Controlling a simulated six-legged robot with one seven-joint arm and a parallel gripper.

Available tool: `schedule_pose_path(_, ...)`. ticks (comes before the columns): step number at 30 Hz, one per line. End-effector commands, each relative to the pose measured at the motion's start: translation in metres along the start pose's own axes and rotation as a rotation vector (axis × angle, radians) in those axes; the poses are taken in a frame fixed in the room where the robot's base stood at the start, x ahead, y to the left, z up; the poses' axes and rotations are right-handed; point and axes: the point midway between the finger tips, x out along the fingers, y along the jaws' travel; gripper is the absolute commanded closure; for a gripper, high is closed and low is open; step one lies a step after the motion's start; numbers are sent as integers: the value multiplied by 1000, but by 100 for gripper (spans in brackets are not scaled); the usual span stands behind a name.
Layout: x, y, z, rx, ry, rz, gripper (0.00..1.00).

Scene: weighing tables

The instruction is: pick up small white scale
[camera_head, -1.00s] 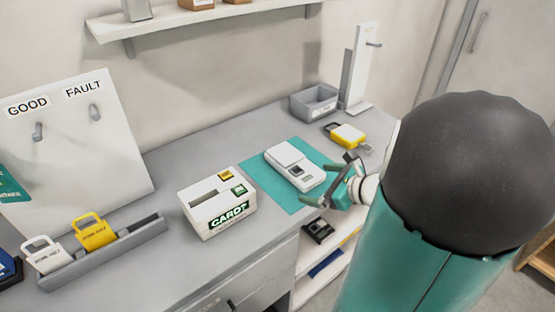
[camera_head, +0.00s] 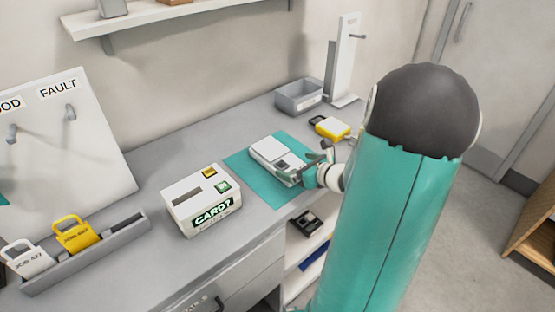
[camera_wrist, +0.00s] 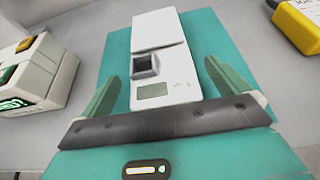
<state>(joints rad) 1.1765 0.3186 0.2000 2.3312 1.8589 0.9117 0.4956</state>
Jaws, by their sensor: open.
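The small white scale (camera_head: 272,155) lies on a teal mat (camera_head: 260,185) on the grey bench. In the wrist view the scale (camera_wrist: 160,32) lies between my fingers, its small display and dark square part facing me. My gripper (camera_head: 308,166) is open at the scale's near right end. In the wrist view my gripper (camera_wrist: 163,88) has one green finger on each side of the scale's near part, with gaps showing on both sides. Whether the fingertips touch the mat cannot be told.
A white card box (camera_head: 200,204) stands left of the mat. A yellow device (camera_head: 331,127) lies beyond it to the right. A grey bin (camera_head: 299,96) and a tall white stand (camera_head: 343,60) are at the back. A tag rack (camera_head: 90,258) is at left.

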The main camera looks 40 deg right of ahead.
Motion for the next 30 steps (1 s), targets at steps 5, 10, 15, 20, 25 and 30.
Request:
schedule_pose_path(5, 14, 1, 2, 0, -1, 3, 0)
schedule_pose_path(10, 41, 1, 6, 0, 0, 5, 0)
schedule_pose_path(15, 56, 1, 6, -1, 0, 3, 0)
schedule_pose_path(20, 56, 1, 6, -2, 0, 2, 0)
schedule_pose_path(25, 56, 1, 6, -1, 0, 2, 29)
schedule_pose_path(30, 56, 0, 7, -2, -2, 2, 48)
